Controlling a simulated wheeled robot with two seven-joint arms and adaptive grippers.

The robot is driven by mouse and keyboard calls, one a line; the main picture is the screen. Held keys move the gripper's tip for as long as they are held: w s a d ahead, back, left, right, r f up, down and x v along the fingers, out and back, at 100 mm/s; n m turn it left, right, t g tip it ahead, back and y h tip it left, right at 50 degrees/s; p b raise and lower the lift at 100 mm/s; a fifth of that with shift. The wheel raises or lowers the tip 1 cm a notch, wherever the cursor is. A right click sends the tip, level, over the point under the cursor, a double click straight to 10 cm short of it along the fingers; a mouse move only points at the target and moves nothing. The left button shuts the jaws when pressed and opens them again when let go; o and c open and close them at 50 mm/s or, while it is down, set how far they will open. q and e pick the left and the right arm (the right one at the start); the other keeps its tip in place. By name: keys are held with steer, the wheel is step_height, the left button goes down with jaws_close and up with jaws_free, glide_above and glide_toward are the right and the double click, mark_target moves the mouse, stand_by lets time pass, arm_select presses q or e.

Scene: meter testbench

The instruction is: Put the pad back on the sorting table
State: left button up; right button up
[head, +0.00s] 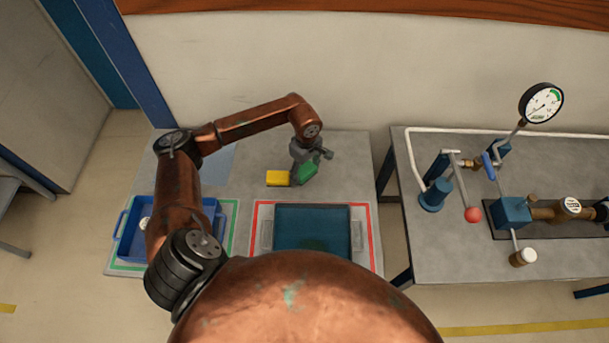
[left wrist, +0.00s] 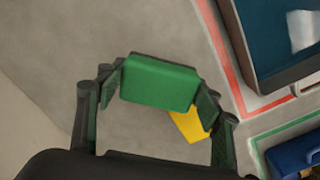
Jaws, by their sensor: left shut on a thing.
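A green block-shaped pad (head: 307,174) is at the back right of the grey sorting table (head: 350,160). My left gripper (head: 309,158) comes down over it and is shut on it. In the left wrist view the green pad (left wrist: 160,82) sits between the two fingers (left wrist: 160,90). I cannot tell whether its underside touches the table. A yellow block (head: 278,178) is just left of the pad in the head view. It is partly hidden behind the pad and a finger in the left wrist view (left wrist: 187,126). My right gripper is not in view.
A teal tray (head: 312,208) with grey handles stands inside a red outline at the front right. A blue tray (head: 222,216) stands inside a green outline at the left, partly behind my arm. A testbench with gauge (head: 541,103) and pipes stands to the right, across a gap.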

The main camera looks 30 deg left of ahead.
mark_target(305, 176)
arm_select(q)
steer(key=shift+a+f, duration=0.2)
steer(key=shift+f, duration=1.55)
steer(key=shift+f, duration=0.15)
steer(key=o, duration=1)
steer(key=shift+s, duration=0.1)
step_height(305, 176, up, 12)
steer(key=shift+r, duration=0.2)
steer(key=shift+f, duration=0.1)
